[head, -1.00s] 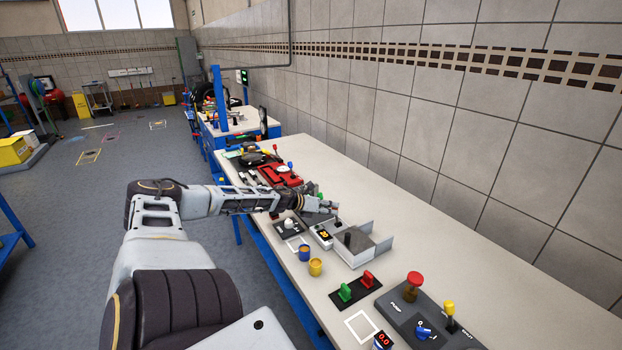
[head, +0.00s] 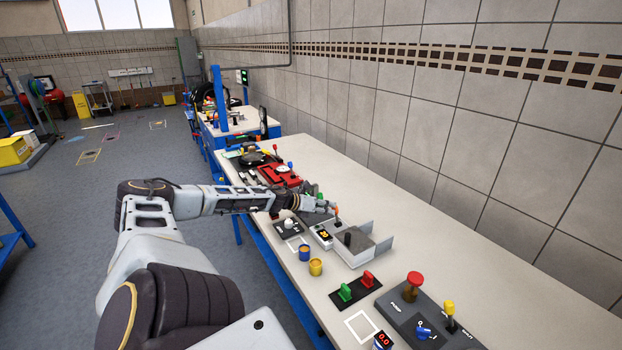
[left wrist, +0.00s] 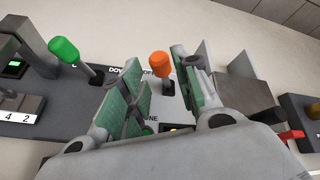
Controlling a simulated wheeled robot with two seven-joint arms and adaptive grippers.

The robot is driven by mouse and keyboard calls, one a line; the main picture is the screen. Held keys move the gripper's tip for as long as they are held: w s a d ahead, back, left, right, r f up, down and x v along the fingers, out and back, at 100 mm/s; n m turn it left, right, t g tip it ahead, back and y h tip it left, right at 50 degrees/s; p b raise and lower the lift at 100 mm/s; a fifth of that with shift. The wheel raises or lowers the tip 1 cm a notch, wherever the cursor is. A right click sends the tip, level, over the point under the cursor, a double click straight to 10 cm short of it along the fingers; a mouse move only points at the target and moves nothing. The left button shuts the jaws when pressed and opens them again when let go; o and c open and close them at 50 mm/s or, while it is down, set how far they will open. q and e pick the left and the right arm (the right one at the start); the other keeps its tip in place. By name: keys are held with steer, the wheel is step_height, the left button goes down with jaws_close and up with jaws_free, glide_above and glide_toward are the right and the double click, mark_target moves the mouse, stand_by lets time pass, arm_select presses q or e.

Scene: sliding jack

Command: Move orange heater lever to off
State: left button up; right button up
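The orange heater lever (left wrist: 161,67) stands between the two spread fingers of my left gripper (left wrist: 160,92) in the left wrist view, with a dark base under its knob. Lettering on the panel beside it is partly hidden by a finger. In the head view the orange lever (head: 336,209) shows just at the tip of my left gripper (head: 328,206). The left gripper is open, and I see no finger closed on the knob. My right gripper is not in either view.
A green lever (left wrist: 64,50) stands left of the gripper. A grey box with upright plates (head: 365,238) is close on the right. A red and green switch panel (head: 356,290) and two small cups (head: 315,267) are nearer on the bench (head: 420,235).

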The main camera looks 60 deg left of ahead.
arm_select(q)
steer(key=shift+s+a+r, duration=0.1)
steer(key=shift+s+r, duration=0.2)
steer(key=shift+s, duration=0.2)
steer(key=shift+v, duration=2.9)
steer(key=shift+r, duration=0.1)
steer(key=shift+n, duration=0.3)
